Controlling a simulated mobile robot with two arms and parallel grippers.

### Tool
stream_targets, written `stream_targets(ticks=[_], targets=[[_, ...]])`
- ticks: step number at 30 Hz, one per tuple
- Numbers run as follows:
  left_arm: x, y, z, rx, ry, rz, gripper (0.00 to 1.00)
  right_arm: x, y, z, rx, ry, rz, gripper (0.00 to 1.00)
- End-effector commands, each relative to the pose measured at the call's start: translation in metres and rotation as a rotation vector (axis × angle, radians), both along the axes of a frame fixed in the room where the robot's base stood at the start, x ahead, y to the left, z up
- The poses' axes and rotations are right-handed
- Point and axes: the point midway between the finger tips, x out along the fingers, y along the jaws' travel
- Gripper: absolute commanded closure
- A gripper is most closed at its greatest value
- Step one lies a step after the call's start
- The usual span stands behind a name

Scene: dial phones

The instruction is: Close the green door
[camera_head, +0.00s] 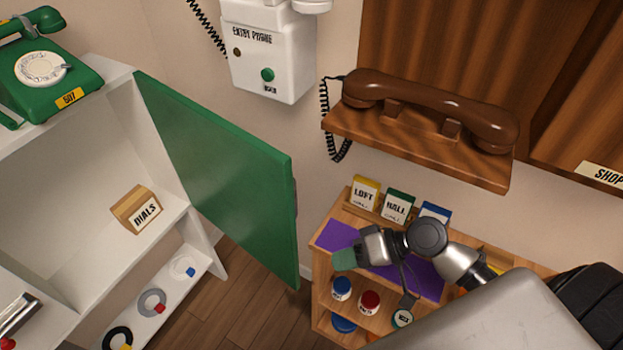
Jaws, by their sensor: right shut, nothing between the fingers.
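The green door (220,165) is hinged on the right side of a white cabinet (90,235) and stands wide open, its free edge pointing toward me and to the right. A small dark handle shows on the door's right edge. The cabinet's inside is exposed. My right gripper (345,260) is shut and empty, with green fingertips. It is to the right of the door's free edge, apart from it, in front of the wooden shelf unit.
A green dial phone (45,70) stands on the cabinet; a box labelled DIALS (137,209) is inside. Dial rings lie on a lower white shelf (150,300). A white entry phone (268,50) and a brown handset (430,108) are on the wall. A wooden shelf unit (325,285) holds cards and jars.

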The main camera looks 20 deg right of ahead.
Motion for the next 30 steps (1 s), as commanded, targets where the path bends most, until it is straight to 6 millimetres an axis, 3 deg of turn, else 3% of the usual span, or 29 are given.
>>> stream_targets(ticks=[9, 13, 20, 30], targets=[[0.000, 0.000, -0.005, 0.000, 0.000, 0.000, 0.00, 0.053, -0.047, 0.088, 0.427, 0.090, -0.139, 1.00], [0.000, 0.000, -0.005, 0.000, 0.000, 0.000, 0.00, 0.066, -0.061, 0.112, 0.530, 0.117, -0.180, 1.00], [0.000, 0.000, -0.004, 0.000, 0.000, 0.000, 0.00, 0.075, -0.063, 0.125, 0.586, 0.134, -0.199, 1.00], [0.000, 0.000, 0.007, 0.000, 0.000, 0.000, 0.00, 0.097, -0.020, 0.127, 0.586, 0.131, -0.198, 1.00]])
